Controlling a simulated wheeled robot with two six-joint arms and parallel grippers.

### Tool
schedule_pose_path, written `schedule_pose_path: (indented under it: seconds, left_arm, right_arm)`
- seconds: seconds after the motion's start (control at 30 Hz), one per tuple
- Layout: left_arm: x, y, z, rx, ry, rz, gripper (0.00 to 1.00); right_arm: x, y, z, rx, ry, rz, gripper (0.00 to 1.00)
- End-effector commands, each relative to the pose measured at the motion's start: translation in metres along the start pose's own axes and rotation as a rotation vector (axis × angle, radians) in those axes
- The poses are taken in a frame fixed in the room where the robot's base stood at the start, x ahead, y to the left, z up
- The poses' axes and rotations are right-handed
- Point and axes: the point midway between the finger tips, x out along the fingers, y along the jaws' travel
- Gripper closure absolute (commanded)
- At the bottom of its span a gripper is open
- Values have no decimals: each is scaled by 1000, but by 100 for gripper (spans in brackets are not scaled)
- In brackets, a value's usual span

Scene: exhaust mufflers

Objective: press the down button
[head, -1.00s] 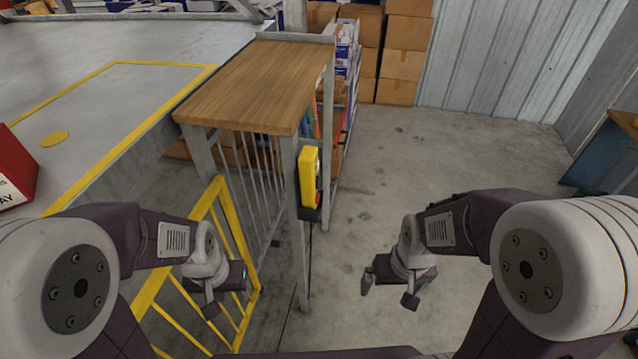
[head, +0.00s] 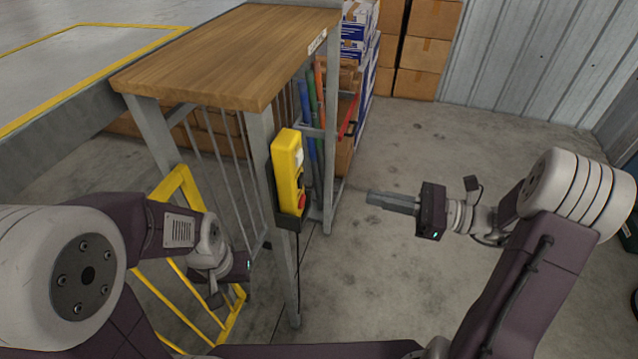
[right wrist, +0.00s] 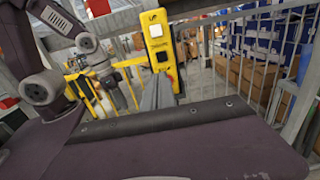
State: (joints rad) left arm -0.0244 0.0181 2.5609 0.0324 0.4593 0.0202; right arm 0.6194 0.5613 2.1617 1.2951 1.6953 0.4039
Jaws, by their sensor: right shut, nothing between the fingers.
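A yellow control box (head: 287,165) hangs on the front leg of the wood-topped bench, with a red button (head: 302,200) low on its side facing my right arm. In the right wrist view the box (right wrist: 152,33) shows "UP" at its top, a white button (right wrist: 156,30) and a black button (right wrist: 162,57) below. My right gripper (head: 370,198) is shut and empty, to the right of the box with a clear gap, pointing at it. Its fingers (right wrist: 158,92) cover the box's lower part in the wrist view. My left gripper (head: 214,298) hangs low at left; its jaws are unclear.
The wood-topped bench (head: 225,55) has metal bars below. A yellow railing (head: 180,190) stands by my left arm. Cardboard boxes (head: 420,45) are stacked at the back. The concrete floor (head: 470,145) right of the bench is open.

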Motion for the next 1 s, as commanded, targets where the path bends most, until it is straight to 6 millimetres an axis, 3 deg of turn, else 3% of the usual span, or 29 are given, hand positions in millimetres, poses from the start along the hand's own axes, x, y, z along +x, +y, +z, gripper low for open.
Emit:
schedule_pose_path:
  seconds: [0.23, 0.37, 0.8, 1.0]
  left_arm:
    - [-1, 0, 0, 0, 1, 0, 64]
    - [-1, 0, 0, 0, 0, 0, 64]
    - [-4, 0, -1, 0, 0, 0, 64]
    - [-6, 0, -1, 0, 0, 0, 64]
  right_arm:
    - [1, 0, 1, -1, 2, 2, 100]
    - [11, 1, 1, -2, 2, 5, 100]
    - [103, 3, 0, -2, 4, 9, 100]
    - [132, 2, 0, -2, 4, 6, 100]
